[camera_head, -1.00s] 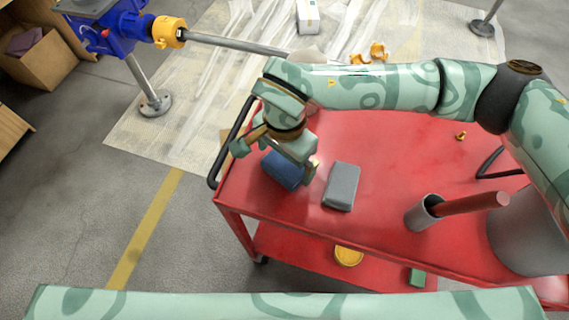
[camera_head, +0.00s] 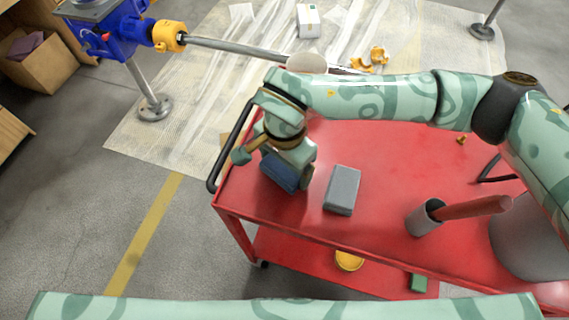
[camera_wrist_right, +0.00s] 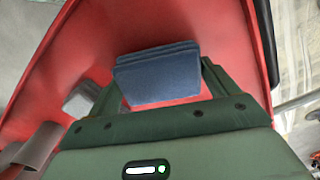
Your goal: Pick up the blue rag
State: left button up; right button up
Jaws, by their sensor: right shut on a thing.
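The blue rag (camera_head: 279,173) is a folded, block-like cloth at the left end of the red cart's top. My right gripper (camera_head: 285,176) is above it, pointing down, with its fingers shut on the rag's sides. The gripper body hides part of the rag in the head view. In the right wrist view the rag (camera_wrist_right: 158,76) sits between the two green fingers, with red cart top behind it. I cannot tell whether it touches the cart or is slightly raised. My left gripper is not in view.
On the red cart (camera_head: 390,160) a grey block (camera_head: 342,190) lies just right of the rag. A grey cup with a red-handled tool (camera_head: 470,207) stands further right. A black handle (camera_head: 232,140) edges the cart's left end. A blue jack (camera_head: 115,35) stands beyond.

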jog(key=s+r+p, duration=0.1)
jog(key=r, duration=0.1)
jog(key=s+d+r+p, duration=0.1)
jog(key=r, duration=0.2)
jog(key=s+d+r+p, duration=0.1)
jog(key=r, duration=0.2)
jog(key=shift+s, duration=0.35)
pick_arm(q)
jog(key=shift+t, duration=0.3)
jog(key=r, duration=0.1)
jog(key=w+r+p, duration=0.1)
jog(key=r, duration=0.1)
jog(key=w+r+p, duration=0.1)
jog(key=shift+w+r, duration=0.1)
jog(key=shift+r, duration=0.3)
pick_arm(e)
jog(key=s+d+r, duration=0.4)
jog(key=s, duration=0.5)
jog(key=shift+d, duration=0.15)
